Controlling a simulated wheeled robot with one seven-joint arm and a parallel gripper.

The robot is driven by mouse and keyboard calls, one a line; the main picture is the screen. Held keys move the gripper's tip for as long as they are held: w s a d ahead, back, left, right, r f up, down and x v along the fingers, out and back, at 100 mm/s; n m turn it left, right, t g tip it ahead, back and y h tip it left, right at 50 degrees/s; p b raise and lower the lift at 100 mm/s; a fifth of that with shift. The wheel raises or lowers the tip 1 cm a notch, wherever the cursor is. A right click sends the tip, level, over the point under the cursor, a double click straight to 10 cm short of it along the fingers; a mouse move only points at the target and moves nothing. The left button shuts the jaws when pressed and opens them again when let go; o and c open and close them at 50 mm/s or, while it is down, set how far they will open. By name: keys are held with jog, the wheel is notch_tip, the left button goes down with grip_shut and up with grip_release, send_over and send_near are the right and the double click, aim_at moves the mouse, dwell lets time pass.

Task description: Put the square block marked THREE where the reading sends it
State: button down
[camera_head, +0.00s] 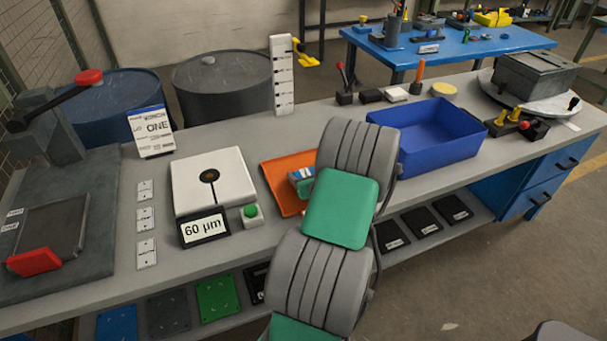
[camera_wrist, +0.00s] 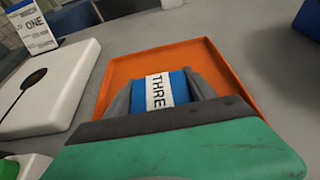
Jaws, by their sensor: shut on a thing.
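A blue and white block marked THREE (camera_wrist: 158,95) is held between the two grey fingers of my gripper (camera_wrist: 160,88) in the wrist view. The last letter is cut off by the gripper. The block is over or in an orange tray (camera_wrist: 225,72); I cannot tell if it touches the tray floor. In the head view my arm hides most of the block and of the tray (camera_head: 275,177).
A blue bin (camera_head: 467,148) stands right of my arm. A green button (camera_head: 251,211) sits beside the gauge. A press with red handles (camera_head: 88,78) is at the far left. A white post with a yellow pointer (camera_head: 283,80) stands at the bench's back. Coloured plates lie on the lower shelf.

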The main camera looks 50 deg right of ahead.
jog(key=shift+r, duration=0.15)
jog(key=shift+f, duration=0.2)
jog(key=shift+c, duration=1.6)
grip_release()
jog(key=shift+r, duration=0.2)
jog(key=v, duration=1.2)
jog(key=shift+s+f, duration=0.1)
